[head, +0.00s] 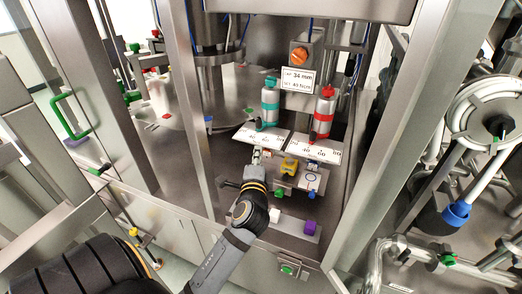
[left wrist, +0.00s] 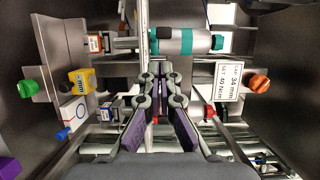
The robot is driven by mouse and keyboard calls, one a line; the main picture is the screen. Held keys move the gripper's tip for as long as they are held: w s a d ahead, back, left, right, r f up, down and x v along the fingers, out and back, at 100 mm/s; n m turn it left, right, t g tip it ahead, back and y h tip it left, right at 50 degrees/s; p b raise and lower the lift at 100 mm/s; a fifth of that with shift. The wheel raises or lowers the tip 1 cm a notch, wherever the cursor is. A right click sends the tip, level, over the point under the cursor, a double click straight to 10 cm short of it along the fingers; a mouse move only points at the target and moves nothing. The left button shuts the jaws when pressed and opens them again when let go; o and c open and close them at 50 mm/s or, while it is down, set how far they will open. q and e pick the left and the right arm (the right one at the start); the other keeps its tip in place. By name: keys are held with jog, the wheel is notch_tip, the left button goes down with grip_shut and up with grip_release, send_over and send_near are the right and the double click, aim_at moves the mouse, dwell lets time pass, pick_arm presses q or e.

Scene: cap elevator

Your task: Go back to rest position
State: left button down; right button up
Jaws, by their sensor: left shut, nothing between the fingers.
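My left gripper (head: 257,157) reaches into the machine bay from the bottom of the head view. Its fingers are shut with nothing between them, and in the left wrist view the fingertips (left wrist: 160,68) meet at the centre. They are just below the scale plate (head: 258,137) in the head view. A teal-and-grey cylinder (head: 270,103) stands behind that plate, and it also shows ahead of the fingers in the left wrist view (left wrist: 186,41). A red-and-grey cylinder (head: 322,112) stands to its right. My right gripper is in neither view.
A yellow block (head: 289,167) and a purple knob (head: 310,227) sit right of my left arm. An orange knob (head: 299,55) and a label (head: 297,79) are on the back. Steel posts flank the bay.

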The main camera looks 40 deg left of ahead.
pick_arm(q)
jog(key=s+d+f+n+g+h, duration=0.4)
jog(key=s+d+f+n+g, duration=0.15)
jog(key=s+f, duration=0.5)
jog(key=s+d+f+n+g+h, duration=0.5)
jog(key=s+d+f+g, duration=0.1)
jog(key=s+f, duration=0.45)
jog(key=a+f+g, duration=0.1)
jog(key=a+f, duration=0.2)
jog(key=f, duration=2.2)
jog(key=s+a+f+g, duration=0.1)
jog(key=s+f, duration=1.7)
jog(key=s, duration=0.2)
jog(key=shift+a, duration=0.2)
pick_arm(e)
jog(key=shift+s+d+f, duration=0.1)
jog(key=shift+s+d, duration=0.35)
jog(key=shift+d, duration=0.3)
